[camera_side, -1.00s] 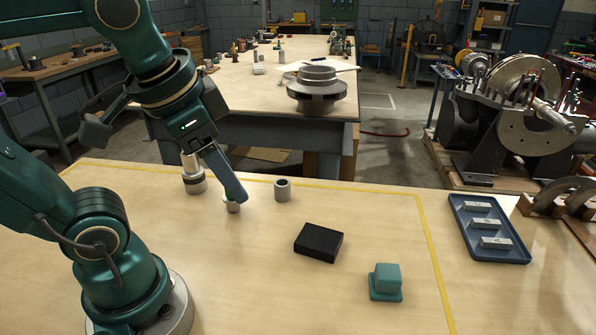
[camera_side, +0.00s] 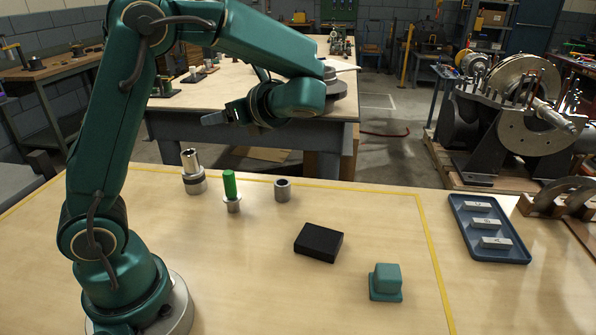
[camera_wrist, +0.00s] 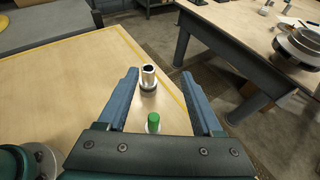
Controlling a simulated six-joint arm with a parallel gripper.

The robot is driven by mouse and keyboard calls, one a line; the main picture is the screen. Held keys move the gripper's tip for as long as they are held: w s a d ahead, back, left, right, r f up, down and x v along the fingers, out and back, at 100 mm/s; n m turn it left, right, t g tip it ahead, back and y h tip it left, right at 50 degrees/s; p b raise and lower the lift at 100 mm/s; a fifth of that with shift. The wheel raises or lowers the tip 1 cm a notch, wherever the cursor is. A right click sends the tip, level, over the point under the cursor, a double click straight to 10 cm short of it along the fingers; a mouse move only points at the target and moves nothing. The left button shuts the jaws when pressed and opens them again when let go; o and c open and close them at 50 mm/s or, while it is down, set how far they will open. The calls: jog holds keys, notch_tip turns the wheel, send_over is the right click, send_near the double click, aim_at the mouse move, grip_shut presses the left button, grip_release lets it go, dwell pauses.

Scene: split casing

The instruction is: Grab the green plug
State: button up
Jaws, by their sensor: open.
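The green plug (camera_side: 229,184) stands upright in a small metal collar (camera_side: 233,205) on the bench. It also shows in the wrist view (camera_wrist: 153,123), low in the picture, partly hidden by my gripper's body. My gripper (camera_side: 212,119) is raised above and behind the plug, apart from it, pointing left in the side view. In the wrist view its two blue fingers (camera_wrist: 160,82) are spread wide with nothing held between them.
A metal cylinder on a base (camera_side: 193,172) stands left of the plug, and a metal ring (camera_side: 283,190) stands to its right. A black block (camera_side: 318,243), a teal block (camera_side: 386,281) and a blue tray (camera_side: 487,228) with metal bars lie further right.

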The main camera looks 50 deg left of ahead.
aim_at(233, 182)
notch_tip(233, 182, down, 15)
jog(key=shift+s+r, duration=0.15)
jog(key=shift+x, duration=2.55)
grip_shut()
